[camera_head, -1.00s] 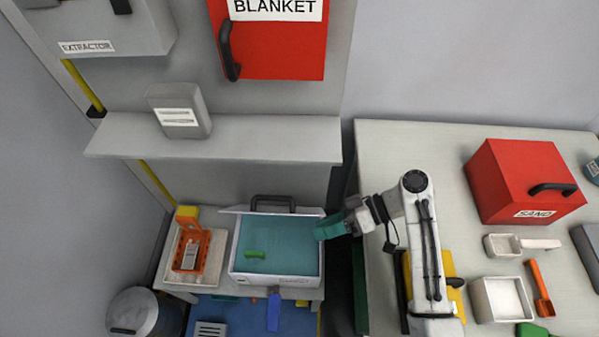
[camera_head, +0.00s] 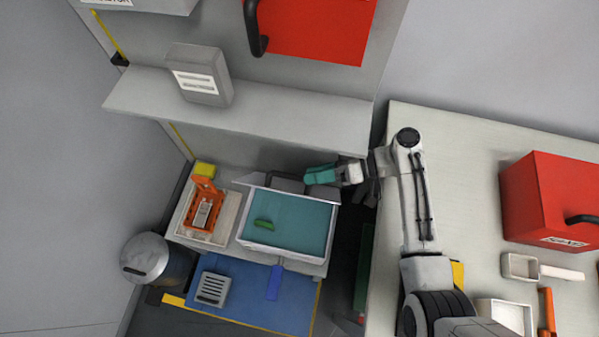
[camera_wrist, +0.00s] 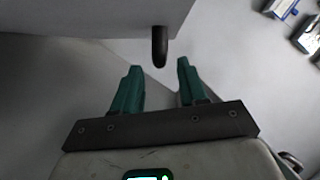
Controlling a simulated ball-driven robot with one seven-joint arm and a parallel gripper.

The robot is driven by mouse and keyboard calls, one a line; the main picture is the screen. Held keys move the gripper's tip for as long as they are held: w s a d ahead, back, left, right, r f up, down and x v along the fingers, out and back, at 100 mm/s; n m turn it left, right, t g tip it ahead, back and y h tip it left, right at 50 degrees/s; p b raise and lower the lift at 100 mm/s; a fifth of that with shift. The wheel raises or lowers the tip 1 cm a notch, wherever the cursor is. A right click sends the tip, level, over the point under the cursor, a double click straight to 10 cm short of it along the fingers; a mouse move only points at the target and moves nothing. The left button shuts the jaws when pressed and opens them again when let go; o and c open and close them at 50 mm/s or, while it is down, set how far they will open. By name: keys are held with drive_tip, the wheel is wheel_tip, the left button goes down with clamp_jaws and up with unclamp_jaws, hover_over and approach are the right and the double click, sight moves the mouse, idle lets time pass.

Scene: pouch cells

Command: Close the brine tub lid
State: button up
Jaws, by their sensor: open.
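The white brine tub (camera_head: 284,254) stands on the low bench in the head view. It is open, with teal liquid and a green item (camera_head: 264,225) inside. Its lid (camera_head: 250,180) is raised along the back edge, with a dark handle (camera_head: 285,175) behind. My gripper (camera_head: 308,178) has teal fingers and is above the tub's back right corner, beside the raised lid. In the wrist view my gripper (camera_wrist: 159,65) is open and empty. A dark handle end (camera_wrist: 160,48) shows between and beyond the fingertips, below a pale panel. I cannot tell whether anything touches.
An orange rack (camera_head: 206,205) in a tray stands left of the tub. A shelf (camera_head: 270,105) overhangs behind. A blue mat (camera_head: 250,290) and a metal bin (camera_head: 146,258) are in front and left. The right-hand table (camera_head: 450,150) carries a red sand box (camera_head: 550,200).

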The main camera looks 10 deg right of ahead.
sight(299, 177)
drive_tip(key=shift+p+x, duration=0.3)
drive_tip(key=shift+x, duration=1.95)
clamp_jaws()
